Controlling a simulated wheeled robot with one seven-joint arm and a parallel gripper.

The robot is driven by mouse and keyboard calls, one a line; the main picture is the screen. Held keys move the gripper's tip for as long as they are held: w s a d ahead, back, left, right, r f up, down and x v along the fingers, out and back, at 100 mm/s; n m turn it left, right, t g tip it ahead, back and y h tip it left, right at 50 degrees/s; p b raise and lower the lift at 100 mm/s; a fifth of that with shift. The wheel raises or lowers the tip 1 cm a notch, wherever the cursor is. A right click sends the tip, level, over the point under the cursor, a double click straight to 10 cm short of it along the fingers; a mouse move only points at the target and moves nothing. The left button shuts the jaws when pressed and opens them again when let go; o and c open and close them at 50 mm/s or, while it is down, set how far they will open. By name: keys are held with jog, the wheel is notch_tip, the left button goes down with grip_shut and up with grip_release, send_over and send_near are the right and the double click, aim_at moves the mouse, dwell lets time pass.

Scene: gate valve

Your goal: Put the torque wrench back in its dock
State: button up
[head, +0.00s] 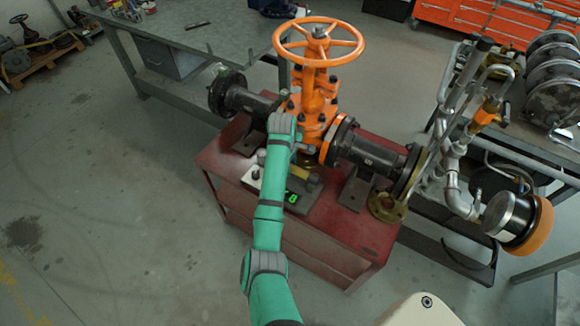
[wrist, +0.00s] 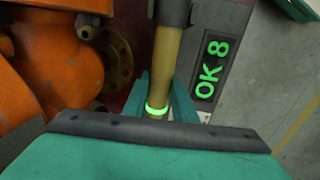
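The torque wrench shows a brass-yellow shaft (wrist: 163,70) with a glowing green ring in the wrist view. Its far end meets a dark grey block; I cannot tell whether this is the wrench's head or part of the dock. The dock (head: 298,204) is a grey box with a green display, on the red cart below the valve. The display (wrist: 211,64) reads "OK 8". My gripper (wrist: 160,95) has its teal fingers close against both sides of the shaft and looks shut on it. In the head view my green arm partly hides the dock and wrench.
The orange gate valve (head: 315,85) with its handwheel (head: 318,29) stands just behind my gripper, between dark pipe flanges. The red cart top (head: 335,225) has free room in front. Pipes and a gauge (head: 510,215) stand at the right. A grey workbench (head: 210,28) is behind.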

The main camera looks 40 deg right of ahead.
jog(key=o, duration=0.5)
jog(key=shift+r, duration=0.1)
jog(key=r, duration=0.3)
jog(key=a+r, duration=0.1)
jog(key=r, duration=0.5)
jog(key=shift+s+a+r, duration=0.1)
jog(key=shift+a+r, duration=0.1)
jog(key=shift+r, duration=0.15)
jog(key=shift+s+a+r, duration=0.1)
jog(key=shift+s+r, duration=0.05)
jog(key=shift+r, duration=0.3)
